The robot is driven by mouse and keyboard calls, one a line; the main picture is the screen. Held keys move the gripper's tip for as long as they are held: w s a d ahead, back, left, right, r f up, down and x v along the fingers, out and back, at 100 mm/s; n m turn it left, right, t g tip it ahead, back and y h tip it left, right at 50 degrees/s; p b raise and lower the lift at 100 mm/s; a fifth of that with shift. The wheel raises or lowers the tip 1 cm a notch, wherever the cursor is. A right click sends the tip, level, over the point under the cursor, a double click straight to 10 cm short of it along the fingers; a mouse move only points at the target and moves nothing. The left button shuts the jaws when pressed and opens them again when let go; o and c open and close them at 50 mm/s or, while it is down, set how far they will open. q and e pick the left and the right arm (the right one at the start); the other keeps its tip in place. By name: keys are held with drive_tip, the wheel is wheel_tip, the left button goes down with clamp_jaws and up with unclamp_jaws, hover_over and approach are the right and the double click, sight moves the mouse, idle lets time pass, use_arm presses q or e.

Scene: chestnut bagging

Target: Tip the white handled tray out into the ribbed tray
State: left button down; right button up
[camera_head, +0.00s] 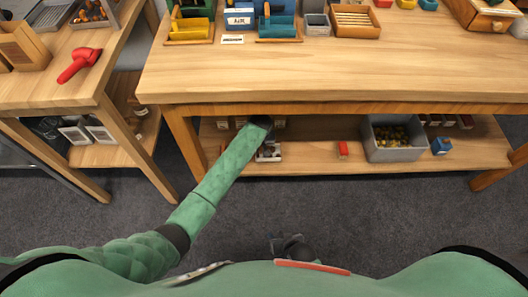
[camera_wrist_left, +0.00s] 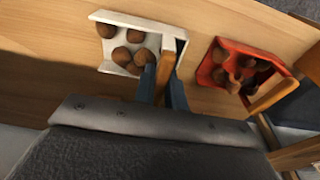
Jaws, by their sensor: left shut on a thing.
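In the left wrist view, the white handled tray (camera_wrist_left: 103,17) holds several round brown chestnuts (camera_wrist_left: 120,54). My left gripper (camera_wrist_left: 163,72) is shut on its brown wooden handle (camera_wrist_left: 166,66). In the head view, my left gripper (camera_head: 266,124) is at the table's lower shelf; its fingers are hard to make out. A small whitish thing (camera_head: 268,152) shows just below it, but I cannot tell whether this is the tray. A slatted wooden tray (camera_head: 355,20), perhaps the ribbed tray, stands on the tabletop. My right gripper (camera_head: 290,246) is low in the head view, dark and unclear.
A red tray (camera_wrist_left: 212,62) with chestnuts lies right of the white one in the left wrist view. A grey bin (camera_head: 394,151) stands on the lower shelf. Coloured trays stand along the tabletop's back; its front is clear. A red scoop (camera_head: 80,65) lies on the left table.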

use_arm(q)
drive_tip(key=shift+r+p, duration=1.85)
